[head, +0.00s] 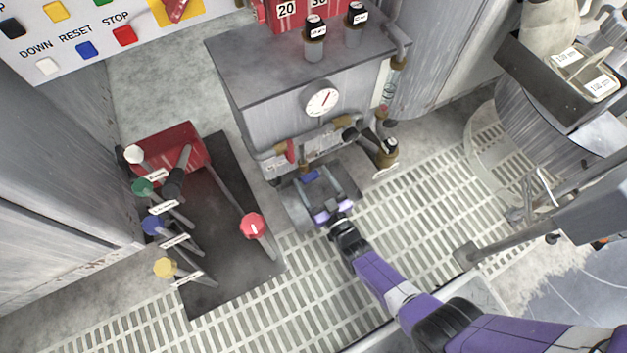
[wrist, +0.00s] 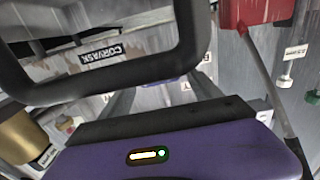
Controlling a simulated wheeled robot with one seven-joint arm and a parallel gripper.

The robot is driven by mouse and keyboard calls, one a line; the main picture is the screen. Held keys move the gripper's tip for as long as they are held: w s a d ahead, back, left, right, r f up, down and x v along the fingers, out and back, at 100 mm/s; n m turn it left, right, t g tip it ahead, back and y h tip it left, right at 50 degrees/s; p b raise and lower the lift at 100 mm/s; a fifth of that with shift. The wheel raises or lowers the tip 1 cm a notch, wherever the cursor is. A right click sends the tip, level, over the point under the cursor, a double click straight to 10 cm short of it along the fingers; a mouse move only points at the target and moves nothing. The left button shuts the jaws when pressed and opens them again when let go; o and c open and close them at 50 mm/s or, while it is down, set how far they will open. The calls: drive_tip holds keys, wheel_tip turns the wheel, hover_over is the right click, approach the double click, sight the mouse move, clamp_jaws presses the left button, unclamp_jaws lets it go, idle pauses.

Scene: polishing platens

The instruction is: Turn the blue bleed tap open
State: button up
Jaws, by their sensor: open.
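A small blue handle (head: 310,177), which looks like the bleed tap, sits low in front of the grey cabinet, under its pipes. My gripper (head: 322,190) is open, reaching toward the cabinet just in front of this handle. In the wrist view the purple gripper body (wrist: 180,150) fills the bottom, and a bluish piece (wrist: 160,82) shows beyond it, partly hidden by a dark rounded bar (wrist: 195,45). I cannot tell whether the fingers touch the handle.
A red box (head: 170,148) with several coloured-knob levers, including a blue knob (head: 154,224), stands on a dark plate at left. The grey cabinet (head: 300,70) has a dial gauge (head: 322,101) and brass-coloured fittings (head: 387,152). Open grating (head: 420,200) lies to the right.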

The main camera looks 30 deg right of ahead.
drive_tip(key=c, duration=1.4)
drive_tip(key=shift+n, duration=0.3)
drive_tip(key=shift+a+n, duration=0.15)
drive_tip(key=shift+n, duration=2.45)
drive_tip(key=o, duration=1.4)
drive_tip(key=shift+s+p, duration=1.25)
drive_tip(key=shift+s, duration=2.7)
